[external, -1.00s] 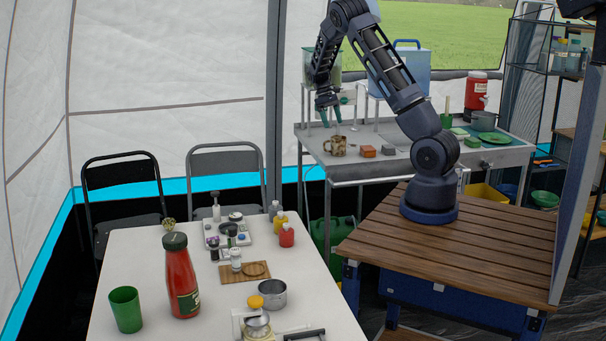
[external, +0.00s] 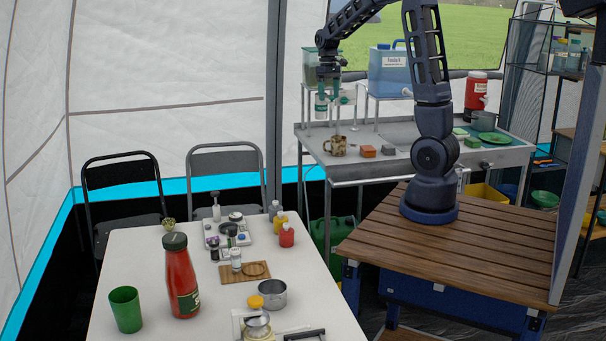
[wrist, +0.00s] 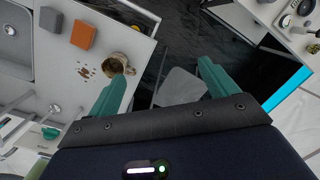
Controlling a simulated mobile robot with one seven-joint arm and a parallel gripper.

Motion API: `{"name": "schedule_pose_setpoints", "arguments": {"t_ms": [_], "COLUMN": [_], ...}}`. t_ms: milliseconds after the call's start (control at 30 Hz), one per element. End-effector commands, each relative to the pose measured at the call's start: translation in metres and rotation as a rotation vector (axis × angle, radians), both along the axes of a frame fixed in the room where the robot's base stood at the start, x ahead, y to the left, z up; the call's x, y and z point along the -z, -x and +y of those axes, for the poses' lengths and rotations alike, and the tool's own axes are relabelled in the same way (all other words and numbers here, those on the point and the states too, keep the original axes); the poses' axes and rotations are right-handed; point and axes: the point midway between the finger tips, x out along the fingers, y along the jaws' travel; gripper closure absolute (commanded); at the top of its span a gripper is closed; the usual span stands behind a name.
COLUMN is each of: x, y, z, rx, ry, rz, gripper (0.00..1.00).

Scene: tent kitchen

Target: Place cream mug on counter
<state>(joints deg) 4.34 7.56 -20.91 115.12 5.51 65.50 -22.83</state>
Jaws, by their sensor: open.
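A cream mug (external: 335,146) with brown patches stands on the left end of the grey metal counter (external: 395,170) near its front edge. In the wrist view the mug (wrist: 118,63) stands close to the counter edge, beside my left finger in the picture. My gripper (external: 333,102) hangs above the mug, pointing down, apart from it. In the wrist view my gripper (wrist: 163,80) has its two teal fingers wide apart with nothing between them. The dark floor shows past the fingers.
A blue water container (external: 390,70) stands behind on a rack. The white table (external: 140,250) holds a red bottle (external: 181,275).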

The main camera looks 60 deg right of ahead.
Motion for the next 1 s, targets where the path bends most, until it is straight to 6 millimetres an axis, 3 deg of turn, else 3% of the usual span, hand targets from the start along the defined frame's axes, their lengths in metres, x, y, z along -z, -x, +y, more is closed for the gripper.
{"name": "schedule_pose_setpoints", "arguments": {"t_ms": [200, 500, 700, 1000], "x": [-0.035, -0.068, -0.081, -0.085], "y": [0.036, 0.093, 0.135, 0.199], "z": [0.046, 0.104, 0.137, 0.179], "rx": [-0.015, -0.037, -0.049, -0.066], "ry": [0.001, 0.015, 0.033, 0.068], "rz": [-0.09, -0.206, -0.285, -0.406], "gripper": [0.15, 0.15, 0.15, 0.15]}}
